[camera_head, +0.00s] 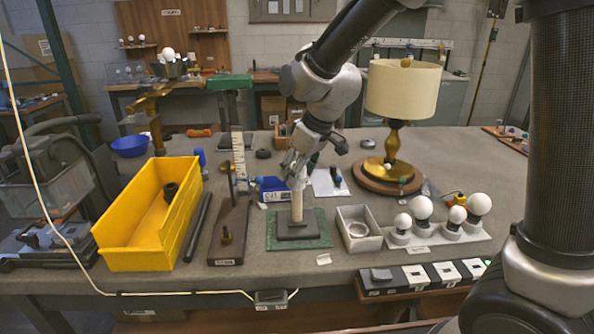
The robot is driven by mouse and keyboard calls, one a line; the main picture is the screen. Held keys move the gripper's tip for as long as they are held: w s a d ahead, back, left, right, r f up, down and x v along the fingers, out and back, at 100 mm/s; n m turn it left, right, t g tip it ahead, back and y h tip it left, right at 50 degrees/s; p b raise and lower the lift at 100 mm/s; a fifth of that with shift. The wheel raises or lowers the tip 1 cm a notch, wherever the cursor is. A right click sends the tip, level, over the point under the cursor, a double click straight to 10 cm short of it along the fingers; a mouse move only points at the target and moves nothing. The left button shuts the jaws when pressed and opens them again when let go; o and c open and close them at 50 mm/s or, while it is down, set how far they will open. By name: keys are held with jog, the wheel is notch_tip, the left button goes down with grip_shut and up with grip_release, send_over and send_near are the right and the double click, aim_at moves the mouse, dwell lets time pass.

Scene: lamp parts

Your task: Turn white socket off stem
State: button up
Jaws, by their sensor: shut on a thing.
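The stem (297,209) is a pale upright post on a dark square base (297,230), which rests on a green mat (322,240). The white socket (297,182) is at the top of the stem, partly hidden by my gripper. My gripper (296,172) comes down from above and is shut on the white socket. The finger contact is small in the picture. Whether the thread is loose cannot be told.
Left of the stem are a yellow bin (140,241) and a dark stand with an upright scale (230,235). Right are a small grey tray (373,246), several white bulbs (421,207) on a holder, and a shaded lamp (402,90). The bench's right side has free room.

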jog(key=n, duration=0.2)
jog(key=n+g+y, duration=0.1)
jog(key=n, duration=0.1)
jog(key=shift+g, duration=0.3)
jog(key=shift+n, duration=0.4)
jog(key=shift+n+g, duration=0.5)
jog(key=shift+n, duration=0.7)
jog(key=n, duration=0.2)
jog(key=n+g, duration=0.1)
jog(key=n, duration=0.1)
jog(key=shift+r+g, duration=0.1)
jog(key=shift+g, duration=0.2)
jog(key=n+g, duration=0.1)
jog(key=n, duration=0.2)
jog(key=n+g+h, duration=0.1)
jog(key=n, duration=0.3)
jog(key=shift+h, duration=0.3)
